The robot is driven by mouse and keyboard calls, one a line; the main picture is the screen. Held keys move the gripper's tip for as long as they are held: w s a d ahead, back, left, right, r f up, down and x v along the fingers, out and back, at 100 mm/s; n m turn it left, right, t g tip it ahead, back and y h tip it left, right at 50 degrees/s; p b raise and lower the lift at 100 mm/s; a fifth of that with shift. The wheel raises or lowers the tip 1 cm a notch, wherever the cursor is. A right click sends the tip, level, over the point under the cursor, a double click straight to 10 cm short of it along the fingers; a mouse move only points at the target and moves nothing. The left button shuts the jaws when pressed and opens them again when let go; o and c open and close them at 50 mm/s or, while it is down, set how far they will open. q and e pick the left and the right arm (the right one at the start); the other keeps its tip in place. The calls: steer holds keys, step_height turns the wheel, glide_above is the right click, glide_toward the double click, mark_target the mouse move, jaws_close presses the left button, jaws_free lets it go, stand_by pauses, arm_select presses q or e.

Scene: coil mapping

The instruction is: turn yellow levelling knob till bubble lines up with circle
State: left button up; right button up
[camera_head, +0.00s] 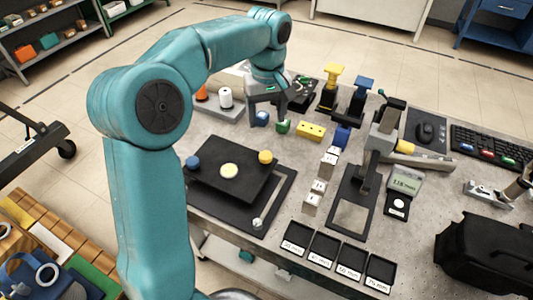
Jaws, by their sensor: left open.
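The yellow levelling knob (265,157) stands at the back right corner of a tilted-looking black plate (240,188). A blue knob (192,162) is at its left corner. A round pale yellow bubble level (229,171) sits on the plate; the bubble and circle are too small to tell apart. My left gripper (268,115) is open, pointing down behind the plate, beyond the yellow knob and apart from it. It is near a small blue piece (262,119) and a green piece (283,126), and looks empty. My right gripper is not in view.
A yellow block (311,131) and several white cubes (312,204) lie right of the plate. A stand (385,135) with a meter (405,184) is farther right. Black labelled trays (323,250) line the front edge. Spools (225,98) stand behind.

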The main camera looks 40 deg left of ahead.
mark_target(266, 155)
arm_select(q)
step_height(266, 155, down, 14)
steer(key=shift+s+a+r+b, duration=0.1)
steer(key=shift+r+b, duration=0.05)
steer(key=shift+b, duration=0.2)
steer(key=c, duration=1.1)
steer(key=shift+o, duration=0.2)
steer(key=shift+m, duration=0.3)
